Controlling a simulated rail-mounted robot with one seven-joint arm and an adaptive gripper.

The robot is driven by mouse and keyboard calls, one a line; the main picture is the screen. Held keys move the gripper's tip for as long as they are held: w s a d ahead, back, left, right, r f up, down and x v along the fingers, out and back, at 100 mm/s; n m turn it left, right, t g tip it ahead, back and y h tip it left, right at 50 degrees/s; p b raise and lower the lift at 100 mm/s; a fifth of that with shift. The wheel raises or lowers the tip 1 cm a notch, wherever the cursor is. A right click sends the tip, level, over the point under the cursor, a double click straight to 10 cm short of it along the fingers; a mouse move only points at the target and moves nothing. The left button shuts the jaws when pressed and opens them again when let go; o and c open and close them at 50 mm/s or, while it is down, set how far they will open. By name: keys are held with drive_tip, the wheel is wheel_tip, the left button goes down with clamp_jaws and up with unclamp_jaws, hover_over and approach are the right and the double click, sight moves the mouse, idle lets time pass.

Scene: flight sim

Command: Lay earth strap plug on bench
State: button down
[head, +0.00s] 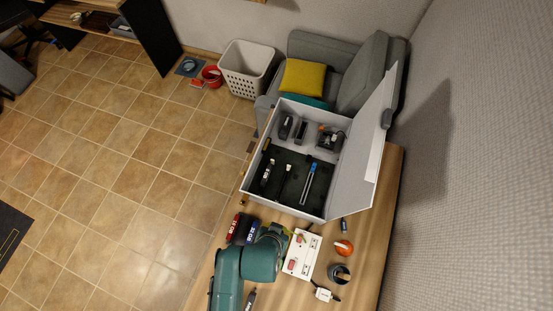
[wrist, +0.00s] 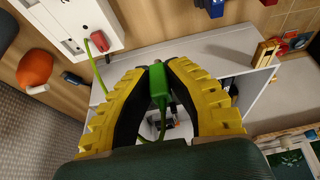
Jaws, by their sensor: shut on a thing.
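The green earth strap plug (wrist: 158,86) is between my gripper's fingertips (wrist: 157,72) in the wrist view. The yellow fingers with dark pads are shut on it. A green cable hangs from the plug, and a green cable also shows near the white panel (wrist: 70,22); whether they join is hidden. The plug cannot be made out there. The gap between plug and bench is unclear.
The case, with its lid raised on the right, holds several tools. An orange round item (head: 343,248), a dark cup (head: 340,273) and a white block (head: 323,293) stand right of the panel. Red and blue items (head: 242,229) lie left of my gripper. Bare bench shows along the right edge.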

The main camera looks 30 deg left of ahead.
drive_tip(key=shift+f+b, duration=3.4)
drive_tip(key=shift+f, duration=2.55)
drive_tip(key=c, duration=1)
unclamp_jaws()
drive_tip(key=shift+c, duration=0.2)
drive_tip(key=v, duration=1.2)
drive_tip(key=shift+w, duration=0.1)
